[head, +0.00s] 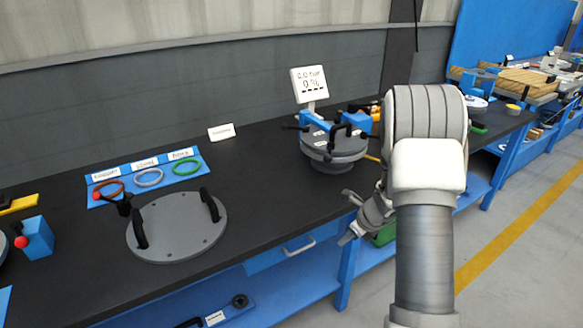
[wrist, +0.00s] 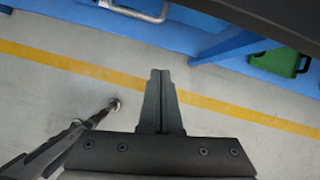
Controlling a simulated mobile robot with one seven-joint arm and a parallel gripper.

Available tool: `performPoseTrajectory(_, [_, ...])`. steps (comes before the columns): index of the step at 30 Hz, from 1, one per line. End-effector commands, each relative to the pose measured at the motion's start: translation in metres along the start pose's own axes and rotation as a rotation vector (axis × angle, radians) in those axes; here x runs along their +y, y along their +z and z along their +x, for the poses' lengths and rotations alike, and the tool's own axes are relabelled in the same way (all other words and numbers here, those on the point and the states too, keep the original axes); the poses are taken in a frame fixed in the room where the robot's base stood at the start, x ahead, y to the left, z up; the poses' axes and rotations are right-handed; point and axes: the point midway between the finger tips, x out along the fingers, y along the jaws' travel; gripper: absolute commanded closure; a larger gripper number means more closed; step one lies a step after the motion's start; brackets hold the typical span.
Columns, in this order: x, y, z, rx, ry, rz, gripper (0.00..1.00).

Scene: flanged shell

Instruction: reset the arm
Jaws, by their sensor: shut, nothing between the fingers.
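My arm rises at the right of the head view, in front of the bench. My gripper (head: 347,236) hangs off the bench's front edge, pointing down and left. In the wrist view my gripper (wrist: 160,75) has its fingers together, with nothing between them, above the grey floor with its yellow line. It touches nothing that I can see. The flanged shell (head: 333,160), a grey round body with blue clamps, stands on the bench to the left of my arm. Part of the gripper's wrist is hidden behind the arm in the head view.
The black bench top (head: 262,190) holds a grey round lid (head: 177,228) with two black handles and a blue mat (head: 205,156) with three coloured rings. A display (head: 309,84) stands behind the shell. A green case (wrist: 277,62) sits below the bench. Open floor lies right.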

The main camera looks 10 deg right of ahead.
Motion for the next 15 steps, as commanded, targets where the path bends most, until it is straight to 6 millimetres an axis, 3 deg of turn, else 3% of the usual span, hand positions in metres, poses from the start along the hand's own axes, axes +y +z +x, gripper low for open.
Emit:
performPoseTrajectory(5, [0.013,0.021,-0.027,-0.017,0.007,-0.121,1.00])
performPoseTrajectory(9, [0.040,0.051,-0.075,-0.041,0.016,-0.361,1.00])
performPoseTrajectory(15, [0.088,0.082,-0.148,-0.060,0.023,-0.759,1.00])
